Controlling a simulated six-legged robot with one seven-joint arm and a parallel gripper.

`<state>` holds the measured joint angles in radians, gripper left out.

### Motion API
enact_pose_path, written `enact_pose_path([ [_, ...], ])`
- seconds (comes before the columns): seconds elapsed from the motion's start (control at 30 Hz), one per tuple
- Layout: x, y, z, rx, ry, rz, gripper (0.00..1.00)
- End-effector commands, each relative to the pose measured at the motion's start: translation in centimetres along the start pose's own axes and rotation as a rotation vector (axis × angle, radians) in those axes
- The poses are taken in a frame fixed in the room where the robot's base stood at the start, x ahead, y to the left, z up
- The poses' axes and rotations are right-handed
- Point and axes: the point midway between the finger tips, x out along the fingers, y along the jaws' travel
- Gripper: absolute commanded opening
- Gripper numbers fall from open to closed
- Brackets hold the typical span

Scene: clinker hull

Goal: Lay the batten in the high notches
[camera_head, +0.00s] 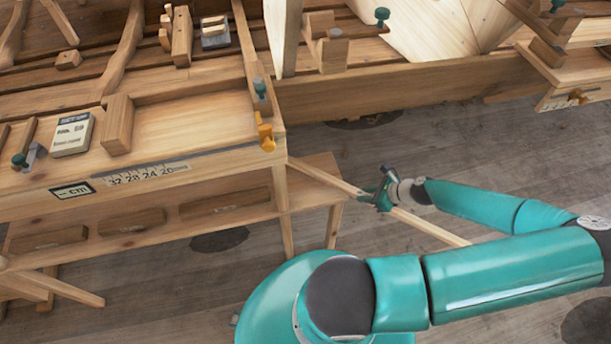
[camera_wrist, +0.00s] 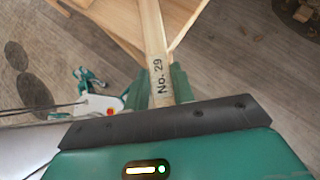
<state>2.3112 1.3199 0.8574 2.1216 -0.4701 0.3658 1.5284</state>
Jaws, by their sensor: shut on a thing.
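The batten (camera_head: 428,226) is a long, thin, pale wooden strip. It slants over the floor right of the bench in the head view, one end by the bench's front right corner. My gripper (camera_head: 381,194) is shut on the batten near its middle. In the wrist view the batten (camera_wrist: 153,35) runs up and away from the green fingers (camera_wrist: 166,84), with "No. 29" printed on it. A wooden block with a step-like cut (camera_head: 332,52) stands at the top middle, and a similar block (camera_head: 550,45) at the top right. I cannot tell which notches are the high ones.
A wooden workbench (camera_head: 215,175) with a cm scale fills the left. On it are a labelled box (camera_head: 72,134), an upright wood block (camera_head: 118,124) and an orange clamp (camera_head: 264,132). A long plank (camera_head: 400,90) crosses the back.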

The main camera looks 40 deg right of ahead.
Motion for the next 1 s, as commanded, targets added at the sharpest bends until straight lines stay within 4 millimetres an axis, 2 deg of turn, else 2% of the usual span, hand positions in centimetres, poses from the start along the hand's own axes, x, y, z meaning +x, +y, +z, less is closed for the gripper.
enact_pose_path([
  [0.13,0.2,0.0,0.2,-0.001,0.0,0.001,0.0],
  [0.23,1.3,0.1,1.4,-0.004,-0.001,0.003,0.0],
  [0.8,10.7,0.1,10.7,-0.006,0.0,0.003,0.0],
  [1.0,12.4,0.1,12.3,-0.002,0.0,0.002,0.0],
])
